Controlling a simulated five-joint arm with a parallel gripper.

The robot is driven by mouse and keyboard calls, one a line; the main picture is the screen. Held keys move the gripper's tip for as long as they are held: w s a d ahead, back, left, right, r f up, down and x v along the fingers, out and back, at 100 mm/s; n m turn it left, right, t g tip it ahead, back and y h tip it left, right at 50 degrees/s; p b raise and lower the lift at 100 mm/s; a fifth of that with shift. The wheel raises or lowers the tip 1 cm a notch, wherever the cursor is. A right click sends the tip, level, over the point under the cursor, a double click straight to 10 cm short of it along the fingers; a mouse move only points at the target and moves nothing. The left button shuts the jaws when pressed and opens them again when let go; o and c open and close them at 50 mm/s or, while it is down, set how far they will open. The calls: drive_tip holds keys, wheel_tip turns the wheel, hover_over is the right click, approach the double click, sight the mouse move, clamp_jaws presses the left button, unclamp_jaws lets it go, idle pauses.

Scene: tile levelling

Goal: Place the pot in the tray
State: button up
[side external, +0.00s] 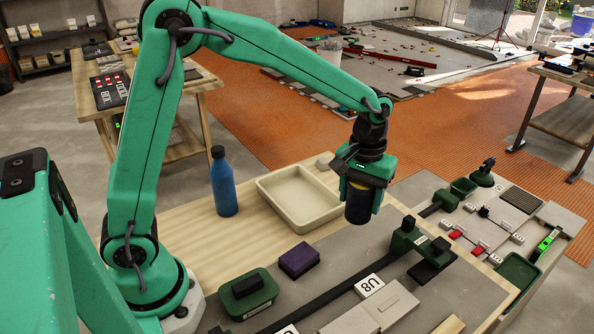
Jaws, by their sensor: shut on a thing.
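My gripper (365,186) points down at the end of the green arm, right of the tray. It is shut on the pot (357,207), a dark cylinder with a tan band near its top. The pot hangs upright between the fingers, and its upper part is partly hidden by them. The tray (268,207) is a cream rectangular tub on the wooden bench, and it looks empty. The pot appears just beyond the tray's right rim in this view. I cannot tell its exact height above the bench.
A blue bottle (224,182) stands left of the tray. A purple block (299,260) and a green block with a black handle (248,293) lie in front. A green clamp-like tool (417,240) and a white U8 label (369,285) lie to the right.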

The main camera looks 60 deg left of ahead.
drive_tip(key=s+a, duration=0.3)
drive_tip(key=a, duration=0.7)
drive_tip(key=shift+s+a+r+n, duration=0.2)
drive_tip(key=shift+a+n, duration=0.1)
drive_tip(key=shift+n, duration=0.1)
drive_tip(key=shift+a, duration=0.1)
approach(299, 202)
drive_tip(key=shift+a+r, duration=0.1)
drive_tip(key=shift+f, duration=2)
drive_tip(key=shift+f, duration=0.1)
drive_tip(key=o, duration=1.1)
